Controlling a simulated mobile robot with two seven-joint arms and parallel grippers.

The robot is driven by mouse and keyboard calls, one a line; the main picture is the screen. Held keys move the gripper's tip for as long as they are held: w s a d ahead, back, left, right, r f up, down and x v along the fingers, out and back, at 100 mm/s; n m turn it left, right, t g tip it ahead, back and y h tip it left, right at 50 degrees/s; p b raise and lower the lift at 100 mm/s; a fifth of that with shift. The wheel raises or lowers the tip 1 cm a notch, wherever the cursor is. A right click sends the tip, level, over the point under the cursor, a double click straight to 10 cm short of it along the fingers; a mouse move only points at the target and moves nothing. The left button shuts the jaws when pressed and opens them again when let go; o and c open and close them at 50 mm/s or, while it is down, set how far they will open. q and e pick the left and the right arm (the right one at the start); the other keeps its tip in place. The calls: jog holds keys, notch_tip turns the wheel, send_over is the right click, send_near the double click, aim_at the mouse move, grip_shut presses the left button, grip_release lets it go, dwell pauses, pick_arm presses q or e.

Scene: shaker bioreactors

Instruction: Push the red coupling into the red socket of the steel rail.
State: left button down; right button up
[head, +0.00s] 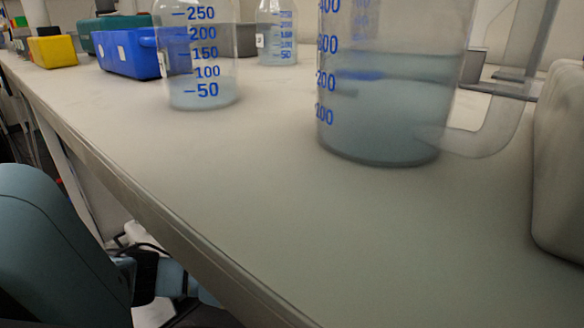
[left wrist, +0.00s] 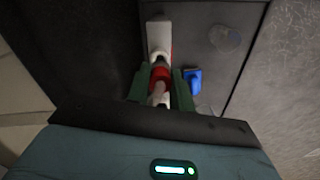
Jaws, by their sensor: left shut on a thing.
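In the left wrist view my left gripper (left wrist: 160,90) has its two dark green fingers shut on the red coupling (left wrist: 160,75). A pale hose or stem runs from the coupling back toward the gripper's palm. Just beyond the coupling, in line with it, is a white block (left wrist: 158,34) with a thin red edge on its right side, perhaps the red socket. I cannot tell whether the coupling touches it. The grey metal panel (left wrist: 208,22) around it may be the steel rail. In the head view only part of my left arm shows; coupling and rail do not. My right gripper is not in view.
A blue fitting (left wrist: 193,80) sits close to the right finger. In the head view the bench (head: 260,200) carries a large graduated jug (head: 385,115), bottles (head: 200,60), a blue box (head: 128,52) and a yellow box (head: 53,50). The bench's front edge runs diagonally beside my left arm.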

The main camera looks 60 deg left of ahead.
pick_arm(q)
jog(key=shift+f, duration=0.45)
jog(key=shift+r, duration=0.15)
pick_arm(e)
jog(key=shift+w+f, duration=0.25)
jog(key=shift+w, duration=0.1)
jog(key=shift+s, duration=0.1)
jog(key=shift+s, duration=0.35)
pick_arm(q)
jog(key=shift+f+b, duration=0.25)
jog(key=shift+b, duration=0.05)
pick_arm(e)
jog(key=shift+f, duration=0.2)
pick_arm(q)
jog(key=shift+f, duration=0.35)
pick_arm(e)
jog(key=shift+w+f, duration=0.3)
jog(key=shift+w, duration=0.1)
pick_arm(q)
jog(key=shift+b, duration=0.3)
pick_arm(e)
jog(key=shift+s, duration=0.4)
pick_arm(q)
jog(key=shift+f, duration=0.2)
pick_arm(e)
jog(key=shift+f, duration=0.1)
